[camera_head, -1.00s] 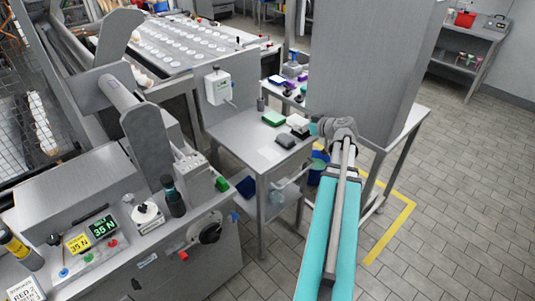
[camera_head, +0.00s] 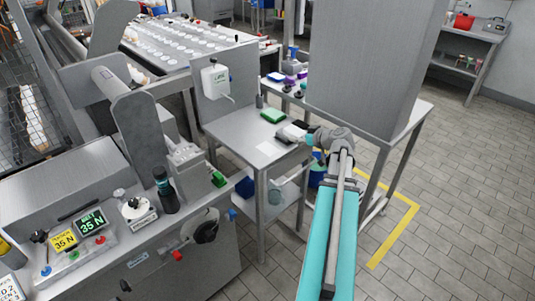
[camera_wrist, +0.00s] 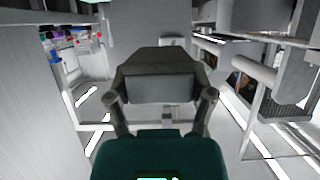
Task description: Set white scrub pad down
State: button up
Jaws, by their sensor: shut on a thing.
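The white scrub pad (camera_head: 291,132) is at the end of my gripper (camera_head: 307,138) in the head view, over the right side of the small steel table (camera_head: 228,127). My gripper is shut on it. Whether the pad touches the tabletop, I cannot tell. In the wrist view my gripper (camera_wrist: 160,100) fills the middle, with its linkages on both sides of a grey face that I cannot identify for sure.
A green pad (camera_head: 273,116) lies at the back of the table, and a dark pad (camera_head: 301,125) shows just behind the white one. A white sheet (camera_head: 267,148) lies at the front. A dispenser (camera_head: 214,77) hangs on the back panel. A tall steel cabinet (camera_head: 372,70) stands close on the right.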

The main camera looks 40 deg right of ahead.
jog(key=shift+w+f, duration=0.1)
jog(key=shift+w, duration=0.05)
jog(key=d+b+x, duration=0.1)
jog(key=b+x, duration=0.3)
jog(key=x, duration=0.5)
jog(key=b, duration=0.5)
send_over(271, 151)
jog(key=f, duration=0.5)
jog(key=shift+s+d+f, duration=0.1)
jog(key=shift+s+f, duration=0.1)
jog(key=shift+s, duration=0.15)
jog(key=shift+w+f+b, duration=0.45)
jog(key=shift+f+b, duration=0.3)
jog(key=shift+f, duration=0.05)
jog(key=shift+f+b, duration=1)
jog(key=shift+f, duration=0.15)
jog(key=o, duration=0.8)
